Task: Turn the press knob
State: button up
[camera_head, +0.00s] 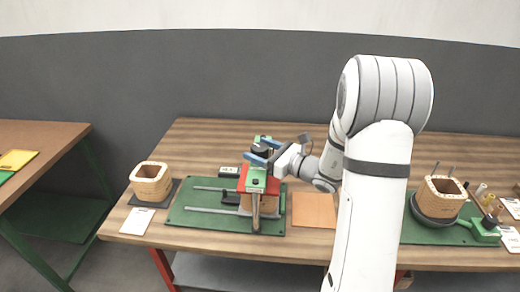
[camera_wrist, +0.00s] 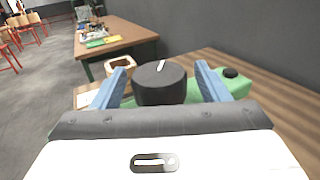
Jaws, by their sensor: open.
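The press knob is a black round cap with a white mark on top; it shows large in the wrist view (camera_wrist: 160,88) and small in the head view (camera_head: 262,152). It sits on top of the press (camera_head: 256,179), which has green and red parts and stands on a green base plate (camera_head: 190,217). My gripper (camera_head: 256,153) is open, with its blue fingers one on each side of the knob. In the wrist view my gripper (camera_wrist: 160,68) has the knob between its fingers, with a gap visible on the left; contact on the right is unclear.
A wooden coil form (camera_head: 151,186) stands at the left of the wooden table (camera_head: 200,143). An orange square (camera_head: 314,210) lies right of the press. Another coil form (camera_head: 440,198) stands on a dark round base at the right, near a green tool (camera_head: 485,231).

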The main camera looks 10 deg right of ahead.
jog(key=shift+c, duration=0.6)
jog(key=c, duration=0.9)
jog(key=shift+o, duration=0.2)
jog(key=shift+f+m+t+h+b, duration=0.15)
jog(key=shift+m+t+h+b, duration=0.4)
jog(key=shift+b, duration=0.4)
jog(key=shift+m+t+h+b, duration=0.5)
jog(key=shift+m+t+h, duration=0.05)
jog(key=shift+h, duration=0.3)
jog(key=shift+r, duration=0.2)
jog(key=o, duration=1)
